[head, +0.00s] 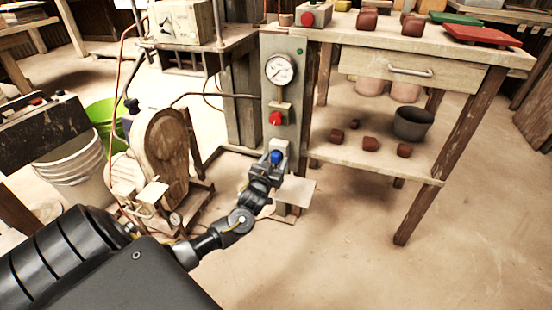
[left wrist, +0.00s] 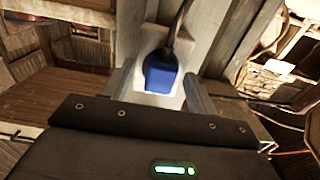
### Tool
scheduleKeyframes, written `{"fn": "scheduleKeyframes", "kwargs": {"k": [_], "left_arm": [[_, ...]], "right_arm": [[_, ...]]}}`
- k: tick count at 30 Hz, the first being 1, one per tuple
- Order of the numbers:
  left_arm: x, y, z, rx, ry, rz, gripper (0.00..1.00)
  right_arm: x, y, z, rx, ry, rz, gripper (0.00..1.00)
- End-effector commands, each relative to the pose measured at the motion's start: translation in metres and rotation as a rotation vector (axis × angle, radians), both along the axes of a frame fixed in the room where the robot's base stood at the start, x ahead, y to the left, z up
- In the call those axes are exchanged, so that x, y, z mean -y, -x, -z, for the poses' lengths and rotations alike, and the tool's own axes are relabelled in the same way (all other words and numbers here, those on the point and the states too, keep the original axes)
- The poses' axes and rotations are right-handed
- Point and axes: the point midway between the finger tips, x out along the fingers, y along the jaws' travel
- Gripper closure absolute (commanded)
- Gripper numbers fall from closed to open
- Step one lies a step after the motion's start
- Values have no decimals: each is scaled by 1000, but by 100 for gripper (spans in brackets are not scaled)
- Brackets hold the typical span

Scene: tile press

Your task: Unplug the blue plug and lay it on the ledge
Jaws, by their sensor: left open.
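The blue plug (head: 276,157) is at the front of the grey post (head: 283,97), low down below the red knob. In the left wrist view the blue plug (left wrist: 160,75) sits against a pale socket block (left wrist: 152,42), with a dark cable running up from it. My left gripper (head: 270,168) is right at the plug. In the left wrist view my left gripper (left wrist: 160,92) is open, with one finger on each side of the plug and gaps between. A pale flat ledge (head: 298,191) juts from the post just below the plug. My right gripper is not in view.
A pressure gauge (head: 280,70) and a red knob (head: 276,118) are on the post above the plug. A wooden workbench (head: 440,62) with a lower shelf stands to the right. A wooden wheel-like machine (head: 163,155) stands to the left. The floor at right front is clear.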

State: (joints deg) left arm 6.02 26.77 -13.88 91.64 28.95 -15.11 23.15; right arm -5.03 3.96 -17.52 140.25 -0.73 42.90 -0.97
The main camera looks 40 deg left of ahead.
Motion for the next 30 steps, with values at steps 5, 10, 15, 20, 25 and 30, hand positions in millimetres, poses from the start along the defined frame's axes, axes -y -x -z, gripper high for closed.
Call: {"fn": "scheduleKeyframes", "kwargs": {"k": [5,10,15,20,25,30], "left_arm": [[0,0,0,-1,0,-1,42],[0,0,0,-1,0,-1,42],[0,0,0,-1,0,-1,42],[0,0,0,0,0,-1,42],[-1,0,-1,0,0,-1,42],[-1,0,-1,0,0,-1,42]], "right_arm": [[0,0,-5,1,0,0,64],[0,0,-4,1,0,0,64],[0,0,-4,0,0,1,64],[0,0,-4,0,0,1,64],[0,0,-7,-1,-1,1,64],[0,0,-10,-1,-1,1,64]]}}
